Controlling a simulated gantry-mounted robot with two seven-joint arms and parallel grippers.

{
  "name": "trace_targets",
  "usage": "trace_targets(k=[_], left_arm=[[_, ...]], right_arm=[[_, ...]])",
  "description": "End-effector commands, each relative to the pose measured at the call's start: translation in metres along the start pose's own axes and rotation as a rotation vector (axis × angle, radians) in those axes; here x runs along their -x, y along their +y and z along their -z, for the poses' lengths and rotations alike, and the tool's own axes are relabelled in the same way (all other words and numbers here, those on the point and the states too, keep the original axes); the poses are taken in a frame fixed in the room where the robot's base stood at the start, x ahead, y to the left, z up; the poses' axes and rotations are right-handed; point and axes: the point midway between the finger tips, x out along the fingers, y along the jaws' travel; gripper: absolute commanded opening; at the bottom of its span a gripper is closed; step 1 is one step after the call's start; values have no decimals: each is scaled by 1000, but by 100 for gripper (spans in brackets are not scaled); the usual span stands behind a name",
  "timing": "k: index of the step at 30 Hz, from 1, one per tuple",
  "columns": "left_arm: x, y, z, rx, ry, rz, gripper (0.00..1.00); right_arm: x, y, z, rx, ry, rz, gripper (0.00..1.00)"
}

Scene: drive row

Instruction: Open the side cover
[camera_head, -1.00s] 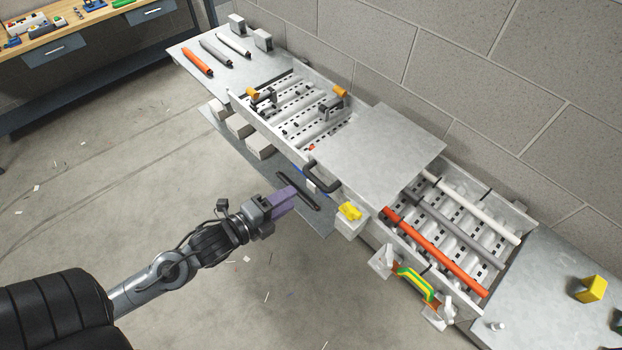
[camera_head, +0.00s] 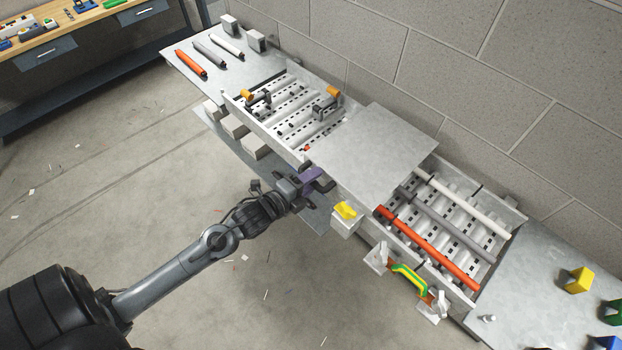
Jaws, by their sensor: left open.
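A flat grey metal cover (camera_head: 372,150) lies over the middle of the conveyor row. A black handle (camera_head: 327,186) sits at its front left corner, mostly hidden by my gripper. My left gripper (camera_head: 313,176), with purple fingers, is open at this handle; I cannot tell whether the fingers are around it or touching it. Which panel is the side cover is not marked. My right gripper is not in view.
A yellow knob (camera_head: 345,210) and a green and yellow handle (camera_head: 408,280) are on the front side, right of my gripper. Orange, grey and white rods (camera_head: 192,62) lie on the left plate. A block wall stands behind.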

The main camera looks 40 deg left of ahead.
Motion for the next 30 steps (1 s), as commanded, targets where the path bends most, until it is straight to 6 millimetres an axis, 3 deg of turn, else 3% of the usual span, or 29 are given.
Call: trace_targets(k=[8,16,25,30], left_arm=[[0,0,0,0,1,0,39],[0,0,0,0,1,0,0],[-1,-1,1,-1,2,0,0],[-4,-12,7,-4,15,2,0]], right_arm=[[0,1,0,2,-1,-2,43],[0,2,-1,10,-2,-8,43],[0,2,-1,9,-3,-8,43],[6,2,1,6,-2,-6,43]])
